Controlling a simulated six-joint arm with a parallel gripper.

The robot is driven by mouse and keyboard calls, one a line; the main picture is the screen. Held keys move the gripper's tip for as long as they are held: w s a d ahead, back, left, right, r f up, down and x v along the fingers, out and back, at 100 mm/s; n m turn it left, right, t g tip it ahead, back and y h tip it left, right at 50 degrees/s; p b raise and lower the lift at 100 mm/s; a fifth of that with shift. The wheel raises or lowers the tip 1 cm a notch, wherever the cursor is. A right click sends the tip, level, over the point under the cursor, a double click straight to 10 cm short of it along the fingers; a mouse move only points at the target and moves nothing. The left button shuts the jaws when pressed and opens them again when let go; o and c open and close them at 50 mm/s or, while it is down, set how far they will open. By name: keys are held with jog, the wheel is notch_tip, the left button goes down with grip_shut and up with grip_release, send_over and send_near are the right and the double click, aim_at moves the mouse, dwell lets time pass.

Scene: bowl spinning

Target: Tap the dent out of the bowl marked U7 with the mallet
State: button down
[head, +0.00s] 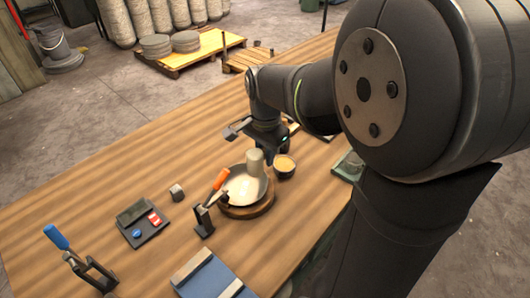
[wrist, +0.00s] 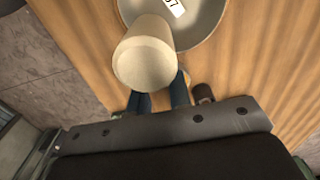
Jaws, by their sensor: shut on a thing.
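A shallow metal bowl (head: 238,190) sits on a round wooden base (head: 247,212) near the table's middle. In the wrist view, the bowl (wrist: 205,30) carries a white label (wrist: 174,5), partly cut off, that seems to end in 7. The mallet's pale cylindrical head (head: 255,160) is over the bowl's far right part; it also fills the middle of the wrist view (wrist: 145,62). I cannot tell whether it touches the bowl. My gripper (head: 281,152) is shut on the mallet, whose handle is mostly hidden. Its blue fingers (wrist: 160,97) show below the head. I see no dent.
A small dark dish with tan contents (head: 284,166) is close on the right.

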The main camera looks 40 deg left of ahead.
aim_at(265, 176)
notch_tip(265, 176, down, 8)
jog(key=shift+r, duration=2.8)
notch_tip(265, 176, up, 2)
jog(key=shift+r, duration=0.1)
jog(key=shift+f, duration=0.85)
